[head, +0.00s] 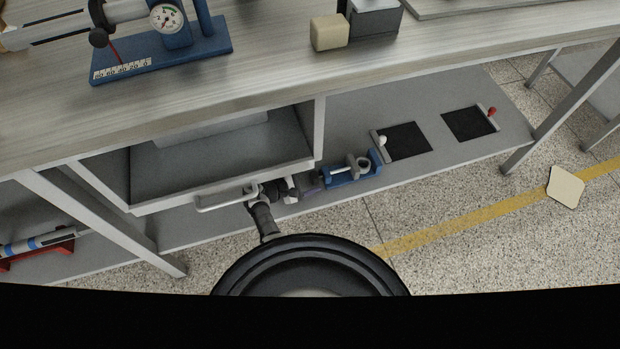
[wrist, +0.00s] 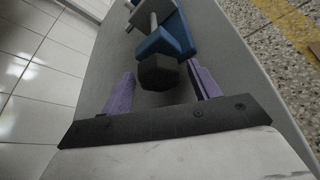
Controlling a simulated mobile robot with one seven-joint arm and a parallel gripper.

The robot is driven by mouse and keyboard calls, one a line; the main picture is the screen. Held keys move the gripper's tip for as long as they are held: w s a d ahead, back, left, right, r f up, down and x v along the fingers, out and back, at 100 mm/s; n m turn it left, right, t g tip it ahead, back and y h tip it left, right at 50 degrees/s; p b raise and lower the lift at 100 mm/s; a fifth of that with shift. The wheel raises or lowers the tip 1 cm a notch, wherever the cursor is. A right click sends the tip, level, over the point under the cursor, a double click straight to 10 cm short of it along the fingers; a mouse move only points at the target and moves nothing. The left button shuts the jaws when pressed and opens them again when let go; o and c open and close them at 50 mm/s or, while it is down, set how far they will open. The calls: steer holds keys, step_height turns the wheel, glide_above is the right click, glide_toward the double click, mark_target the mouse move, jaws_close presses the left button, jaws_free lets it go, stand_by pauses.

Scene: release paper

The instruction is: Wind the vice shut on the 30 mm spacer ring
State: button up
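The blue vice (head: 345,176) sits on the lower grey shelf in the head view, with pale jaw parts on top. A pale ring (head: 363,164), seemingly the spacer ring, stands at its jaws; contact with both jaws is too small to tell. In the wrist view the blue vice body (wrist: 168,38) is at the top. A dark faceted knob (wrist: 158,73) at its near end lies between my gripper's two purple fingers (wrist: 160,70). The fingers are open, with a visible gap on each side of the knob. My gripper (head: 309,187) is at the vice's left end in the head view.
An open drawer (head: 220,165) with a pale handle (head: 228,197) hangs above and left of my gripper. Two dark pads (head: 404,141) (head: 468,123) lie on the shelf right of the vice. The shelf's front edge is close to my arm.

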steer(key=p+v, duration=0.1)
steer(key=v, duration=1.2)
steer(key=shift+a, duration=0.15)
steer(key=shift+s+a+r, duration=0.1)
steer(key=shift+s+a, duration=0.05)
steer(key=shift+a, duration=0.05)
steer(key=shift+s, duration=0.1)
